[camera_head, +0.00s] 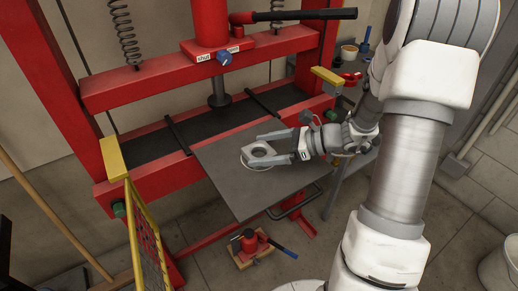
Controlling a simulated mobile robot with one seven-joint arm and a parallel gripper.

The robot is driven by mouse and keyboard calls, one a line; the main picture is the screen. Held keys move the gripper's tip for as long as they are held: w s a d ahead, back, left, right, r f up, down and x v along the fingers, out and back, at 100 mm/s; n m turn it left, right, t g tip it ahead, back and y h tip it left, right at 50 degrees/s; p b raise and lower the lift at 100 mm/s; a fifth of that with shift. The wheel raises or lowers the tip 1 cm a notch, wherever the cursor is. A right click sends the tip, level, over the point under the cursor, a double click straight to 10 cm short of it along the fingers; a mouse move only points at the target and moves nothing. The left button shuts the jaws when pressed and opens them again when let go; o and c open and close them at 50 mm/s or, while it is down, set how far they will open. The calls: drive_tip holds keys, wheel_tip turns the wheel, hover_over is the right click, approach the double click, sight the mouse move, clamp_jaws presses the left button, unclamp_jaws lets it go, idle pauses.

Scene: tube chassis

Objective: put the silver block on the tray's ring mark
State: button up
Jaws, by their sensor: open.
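The silver block (262,150), a squat piece with a round hole, sits on the grey tray (240,195) in front of the press. A pale curved line of the ring mark (246,165) shows at the block's lower left edge; the block appears to cover much of the rest. My gripper (256,150) reaches in from the right and is open. One finger lies on the far side of the block and one on the near side. I cannot tell whether either finger touches it.
The red press frame stands behind the tray, with its ram (218,95) above the black bed. A yellow guard (145,230) stands at the left. A small red jack (250,245) is on the floor below. The tray's near part is bare.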

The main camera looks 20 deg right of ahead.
drive_tip(key=p+v, duration=0.1)
drive_tip(key=v, duration=0.9)
drive_tip(key=shift+s+d+r, duration=0.2)
drive_tip(key=shift+d, duration=0.1)
